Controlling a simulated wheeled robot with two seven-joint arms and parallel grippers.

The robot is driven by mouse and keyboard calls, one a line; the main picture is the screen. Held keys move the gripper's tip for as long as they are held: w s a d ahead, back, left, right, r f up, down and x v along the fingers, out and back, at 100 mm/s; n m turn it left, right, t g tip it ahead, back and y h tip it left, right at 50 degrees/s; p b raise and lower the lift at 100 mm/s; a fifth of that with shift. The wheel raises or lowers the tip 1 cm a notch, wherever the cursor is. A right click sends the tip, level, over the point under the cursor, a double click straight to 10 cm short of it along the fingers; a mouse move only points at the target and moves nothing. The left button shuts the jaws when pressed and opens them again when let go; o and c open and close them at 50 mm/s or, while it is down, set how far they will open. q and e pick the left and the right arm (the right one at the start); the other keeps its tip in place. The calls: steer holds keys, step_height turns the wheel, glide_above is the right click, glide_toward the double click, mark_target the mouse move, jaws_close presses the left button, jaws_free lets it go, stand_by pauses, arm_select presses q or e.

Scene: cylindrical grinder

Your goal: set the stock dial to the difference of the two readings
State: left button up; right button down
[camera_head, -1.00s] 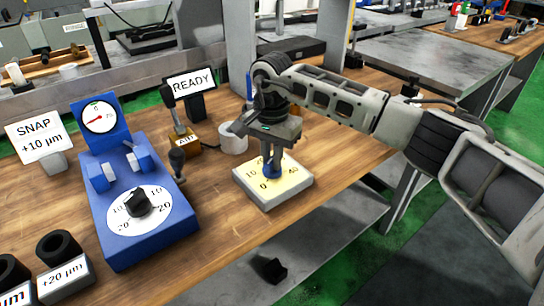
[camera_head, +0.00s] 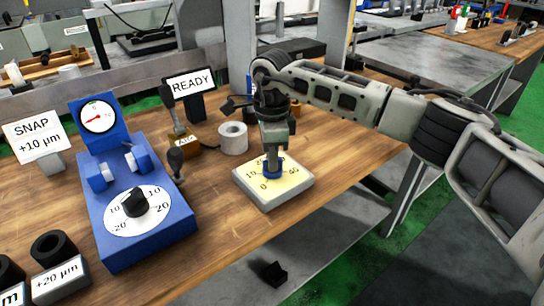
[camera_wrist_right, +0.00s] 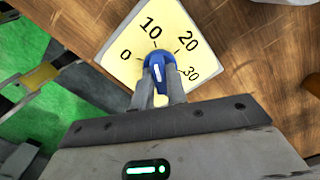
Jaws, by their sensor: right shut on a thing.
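The stock dial (camera_head: 271,200) is a white block with a yellow numbered face and a blue knob; it stands near the table's front edge. My right gripper (camera_head: 272,174) points down over it, jaws shut on the blue knob (camera_wrist_right: 158,60). In the right wrist view the yellow face (camera_wrist_right: 128,50) shows 0, 10, 20 and 30; the gripper hides part of it. The knob's white mark shows between the fingers. The blue gauge stand (camera_head: 145,236) carries a round gauge (camera_head: 98,117) with a red needle and a black knob (camera_head: 135,204) on a white scale. My left gripper is out of view.
A sign reading SNAP +10 µm (camera_head: 33,133) stands at the left. A READY display (camera_head: 190,84) and a white roll (camera_head: 233,138) stand behind the dial. A +20 µm block (camera_head: 61,280) with a black ring is front left. Bare table lies right of the dial.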

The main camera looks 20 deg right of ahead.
steer(key=m, duration=0.6)
steer(key=shift+w+r+m, duration=0.1)
steer(key=shift+m, duration=0.2)
steer(key=m, duration=0.3)
steer(key=shift+m, duration=1.2)
steer(key=c, duration=1.4)
jaws_free()
